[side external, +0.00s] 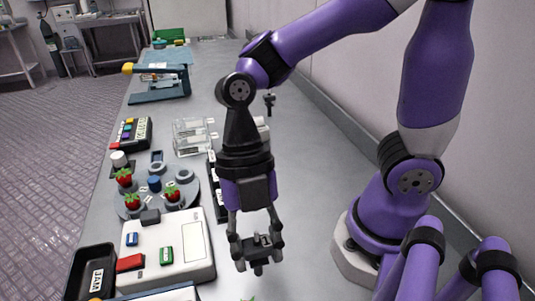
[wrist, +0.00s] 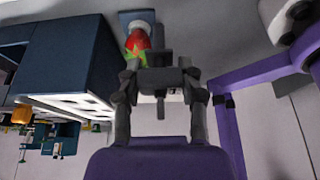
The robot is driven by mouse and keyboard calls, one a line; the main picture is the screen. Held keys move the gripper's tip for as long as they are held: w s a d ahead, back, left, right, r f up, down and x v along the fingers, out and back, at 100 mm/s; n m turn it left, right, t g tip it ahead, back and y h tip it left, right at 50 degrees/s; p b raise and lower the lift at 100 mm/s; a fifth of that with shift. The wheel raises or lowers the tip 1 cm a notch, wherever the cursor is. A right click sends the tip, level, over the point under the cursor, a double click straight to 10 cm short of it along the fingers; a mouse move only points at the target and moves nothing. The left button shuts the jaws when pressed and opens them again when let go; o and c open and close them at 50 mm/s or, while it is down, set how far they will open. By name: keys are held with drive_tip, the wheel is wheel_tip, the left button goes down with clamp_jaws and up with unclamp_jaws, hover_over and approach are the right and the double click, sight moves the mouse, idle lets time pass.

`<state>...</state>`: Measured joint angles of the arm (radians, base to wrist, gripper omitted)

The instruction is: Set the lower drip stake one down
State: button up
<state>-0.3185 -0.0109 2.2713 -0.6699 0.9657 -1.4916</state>
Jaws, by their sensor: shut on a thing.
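My gripper (side external: 257,246) hangs over the bare bench at the front, fingers pointing down. It is shut on a dark grey piece (side external: 258,262), which looks like a drip stake, with a short peg pointing down. In the wrist view the gripper (wrist: 160,88) also holds this dark piece (wrist: 158,78) between its fingers. A similar dark piece (side external: 269,101) shows farther back on the right, behind my arm. I cannot tell which of the two is the lower one. In the wrist view, a red strawberry with green leaves (wrist: 137,41) lies just beyond the held piece.
A grey round tray (side external: 190,196) with strawberries and small pots stands to the left. A white device (side external: 195,240) and a black jam box (side external: 88,273) lie at the front left. A dark blue rack (wrist: 66,52) fills the wrist view's left. Bench right of my gripper is clear.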

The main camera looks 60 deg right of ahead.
drive_tip(key=shift+w+d+f, duration=0.15)
drive_tip(key=shift+w+f, duration=0.3)
drive_tip(key=shift+f, duration=0.5)
drive_tip(key=shift+w+d+f, duration=0.15)
drive_tip(key=shift+w+f, duration=0.35)
drive_tip(key=shift+f, duration=0.5)
drive_tip(key=shift+w+d+f, duration=0.15)
drive_tip(key=shift+w+f, duration=0.3)
drive_tip(key=shift+f, duration=0.5)
drive_tip(key=o, duration=0.8)
drive_tip(key=shift+f, duration=0.15)
drive_tip(key=v, duration=1.2)
drive_tip(key=d+r+m+t+h, duration=0.1)
drive_tip(key=d+m+t, duration=0.3)
drive_tip(key=m, duration=0.9)
drive_tip(key=d+r+m+t+h, duration=0.1)
drive_tip(key=d+m+t, duration=0.3)
drive_tip(key=m, duration=1)
drive_tip(key=d+h, duration=0.1)
drive_tip(key=d, duration=0.2)
drive_tip(key=shift+s+d+r+t, duration=0.15)
drive_tip(key=shift+s+r+t, duration=0.05)
drive_tip(key=shift+t, duration=0.2)
